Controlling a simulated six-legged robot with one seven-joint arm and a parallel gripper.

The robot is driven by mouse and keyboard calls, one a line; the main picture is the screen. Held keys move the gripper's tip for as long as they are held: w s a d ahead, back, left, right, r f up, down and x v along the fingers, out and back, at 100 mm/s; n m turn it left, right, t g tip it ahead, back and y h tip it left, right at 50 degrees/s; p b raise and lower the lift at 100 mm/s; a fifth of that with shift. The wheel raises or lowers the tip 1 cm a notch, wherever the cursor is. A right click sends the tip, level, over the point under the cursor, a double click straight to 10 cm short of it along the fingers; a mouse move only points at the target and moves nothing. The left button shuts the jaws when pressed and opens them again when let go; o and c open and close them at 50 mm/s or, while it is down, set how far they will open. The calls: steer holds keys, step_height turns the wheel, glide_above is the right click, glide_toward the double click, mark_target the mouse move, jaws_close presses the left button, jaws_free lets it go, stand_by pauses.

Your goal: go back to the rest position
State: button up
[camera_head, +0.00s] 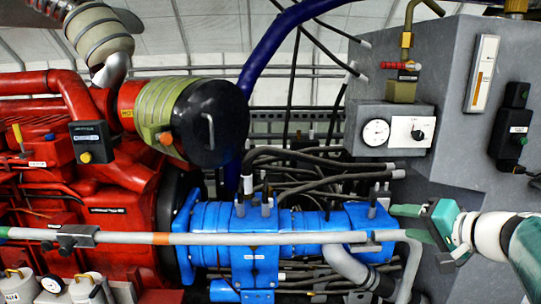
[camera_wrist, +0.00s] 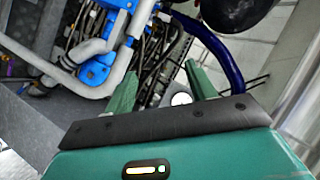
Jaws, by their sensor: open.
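My gripper (camera_head: 408,222) is at the right in the head view, its green fingers pointing left toward the right end of the blue hydraulic unit (camera_head: 250,250). In the wrist view my gripper (camera_wrist: 162,82) shows two green fingers spread well apart. Nothing is held between them. A pale round part shows between the finger bases, and I cannot tell what it belongs to. The blue unit also shows in the wrist view (camera_wrist: 97,70), at the upper left. In the head view the fingers overlap the pipework, and I cannot tell the gap between them.
A long grey pipe (camera_head: 215,239) crosses in front of the machinery. The red engine (camera_head: 115,195) fills the left. A grey cabinet (camera_head: 450,100) with a gauge (camera_head: 376,132) and a red-handled valve (camera_head: 400,66) stands above my gripper. Black hoses (camera_head: 325,180) run behind the blue unit.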

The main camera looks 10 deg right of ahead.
steer(key=s+a+f+n+g+h, duration=0.1)
steer(key=s+a+f+n+g, duration=0.1)
steer(key=a, duration=0.6)
steer(key=s+a+f+n+g+h, duration=0.1)
steer(key=s+a+f+n+g, duration=0.2)
steer(key=a+f, duration=0.3)
steer(key=s+a+f+n+g+h, duration=0.1)
steer(key=s+a+f+n, duration=0.3)
steer(key=a, duration=0.6)
steer(key=shift+s+a+g, duration=0.35)
steer(key=shift+s+g, duration=0.05)
steer(key=shift+g, duration=0.3)
